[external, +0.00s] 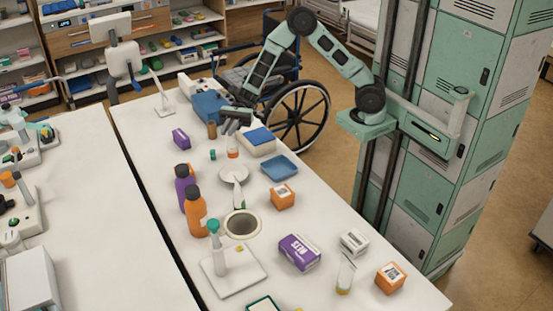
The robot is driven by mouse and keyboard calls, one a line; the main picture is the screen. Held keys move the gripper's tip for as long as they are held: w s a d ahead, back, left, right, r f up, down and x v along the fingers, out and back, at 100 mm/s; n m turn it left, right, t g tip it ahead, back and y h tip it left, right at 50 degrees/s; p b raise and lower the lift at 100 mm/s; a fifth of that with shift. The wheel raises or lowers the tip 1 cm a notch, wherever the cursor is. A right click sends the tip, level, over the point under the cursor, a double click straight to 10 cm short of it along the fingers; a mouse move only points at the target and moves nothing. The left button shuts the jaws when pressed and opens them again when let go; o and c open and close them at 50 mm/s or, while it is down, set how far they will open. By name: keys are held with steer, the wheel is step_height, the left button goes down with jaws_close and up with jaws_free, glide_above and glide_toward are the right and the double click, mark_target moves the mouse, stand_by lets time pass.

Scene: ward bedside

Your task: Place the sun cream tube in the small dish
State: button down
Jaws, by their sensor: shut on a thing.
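My gripper (229,127) is low over the far half of the white table, beyond the dishes. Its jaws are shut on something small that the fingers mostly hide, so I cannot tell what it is. A small white and orange item (232,151) shows just below the fingers; I cannot tell whether it is held. A white tube with a yellow lower end (346,272) stands at the front right and may be the sun cream. Another pale tube (238,193) stands mid-table. A shallow blue dish (281,167) and a round white dish (232,173) lie nearer than my gripper.
A brown bottle (212,130) and a blue-topped box (259,141) flank my gripper. Orange (196,213) and purple (184,181) bottles stand at the left edge. A round bowl (242,224), an orange box (282,196) and a purple box (299,252) are nearer.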

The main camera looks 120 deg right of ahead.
mark_target(230, 153)
steer(key=f, duration=0.5)
steer(key=shift+d+f, duration=0.1)
steer(key=shift+d, duration=0.2)
steer(key=shift+f, duration=2.4)
steer(key=c, duration=1.5)
jaws_free()
